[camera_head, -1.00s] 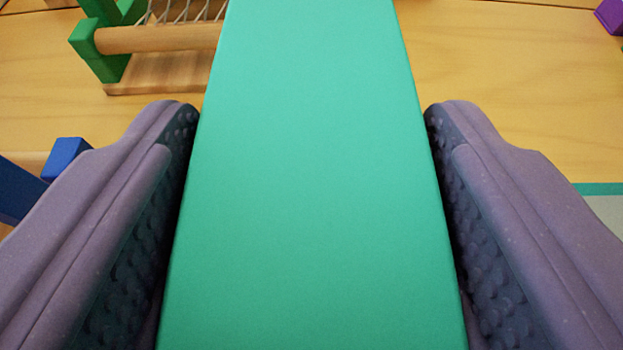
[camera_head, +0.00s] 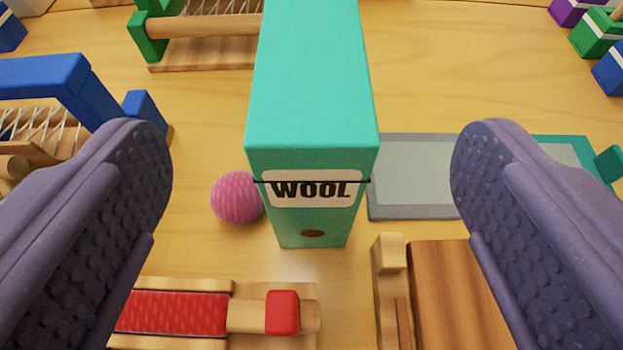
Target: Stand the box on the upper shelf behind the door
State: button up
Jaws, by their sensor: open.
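The box (camera_head: 311,115) is teal with a white label reading WOOL and a brown round spot below it. It stands upright on a light wooden surface (camera_head: 440,60) in the middle of the view. My gripper (camera_head: 312,170) is open, with one purple padded finger on each side. The fingers are nearer to me than the box and apart from it, with wide gaps left and right. No shelf or door can be made out in this view.
A pink ball (camera_head: 238,197) lies close left of the box. A grey panel (camera_head: 415,175) lies to its right. A red-and-wood piece (camera_head: 180,312) and a brown board (camera_head: 450,290) are in front. Green and blue frames with strings stand behind and left. Several coloured blocks are at upper right.

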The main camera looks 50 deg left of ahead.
jog(key=shift+v, duration=1.05)
jog(key=w+d+r+t+h, duration=0.2)
jog(key=w+d+r+h, duration=0.4)
jog(key=w, duration=0.5)
jog(key=w+d+r+m+t+h, duration=0.2)
jog(key=w+r, duration=0.1)
jog(key=r, duration=0.7)
jog(key=w+d+r+m+t+h, duration=0.15)
jog(key=w+r, duration=0.25)
jog(key=r, duration=0.6)
jog(key=s+r+m+h, duration=0.1)
jog(key=s+r+m, duration=0.25)
jog(key=r, duration=0.95)
jog(key=s+r+m+h, duration=0.15)
jog(key=s+r, duration=0.35)
jog(key=r, duration=0.8)
jog(key=s+a+r+m+y, duration=0.1)
jog(key=s+a+r, duration=0.2)
jog(key=s+r, duration=0.4)
jog(key=shift+s+a+r+t+y, duration=0.25)
jog(key=shift+s+r+t+y, duration=0.15)
jog(key=shift+s, duration=0.35)
